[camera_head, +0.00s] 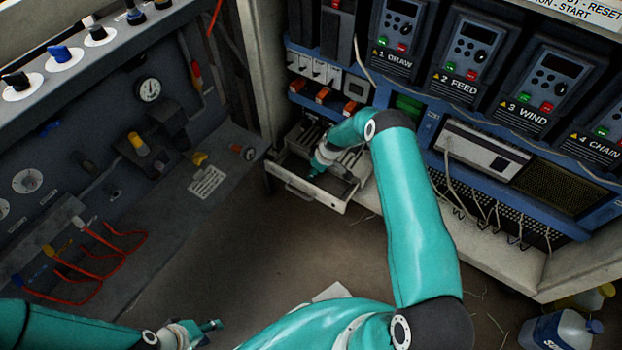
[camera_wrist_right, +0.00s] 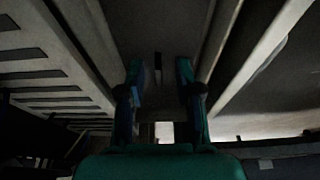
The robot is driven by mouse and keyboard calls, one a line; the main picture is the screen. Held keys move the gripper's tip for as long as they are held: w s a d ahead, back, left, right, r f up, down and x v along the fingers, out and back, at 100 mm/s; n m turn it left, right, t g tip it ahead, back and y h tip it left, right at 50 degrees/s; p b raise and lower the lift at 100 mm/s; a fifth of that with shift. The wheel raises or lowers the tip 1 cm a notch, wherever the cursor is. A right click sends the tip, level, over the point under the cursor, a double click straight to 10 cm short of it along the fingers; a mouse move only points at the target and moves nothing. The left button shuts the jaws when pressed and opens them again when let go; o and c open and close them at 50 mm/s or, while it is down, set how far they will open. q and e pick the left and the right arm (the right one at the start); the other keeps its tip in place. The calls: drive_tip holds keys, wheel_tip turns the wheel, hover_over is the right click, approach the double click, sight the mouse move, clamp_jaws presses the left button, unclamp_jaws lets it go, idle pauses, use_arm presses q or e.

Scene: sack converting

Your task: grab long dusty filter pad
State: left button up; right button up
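My right gripper (camera_head: 318,170) reaches down into an open pale drawer (camera_head: 312,194) at the foot of the cabinet. In the right wrist view my right gripper (camera_wrist_right: 158,72) has its two fingers apart, with a dark gap between them. A grey slatted piece (camera_wrist_right: 55,75) lies to the left of the fingers, and pale strips run along both sides. I cannot tell which of these is the long dusty filter pad; the drawer's contents are dim and partly hidden by my arm. My left gripper (camera_head: 208,328) is low at the left, away from the drawer, seen small and from the side.
Above the drawer, the cabinet holds a row of drives (camera_head: 466,50) and a blue rail with loose cables. A control panel with a gauge (camera_head: 149,90) and red hoses stands at the left. Bottles (camera_head: 560,330) stand at bottom right. The floor (camera_head: 260,240) before the drawer looks clear.

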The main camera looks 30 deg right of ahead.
clamp_jaws()
drive_tip(key=shift+r, duration=0.15)
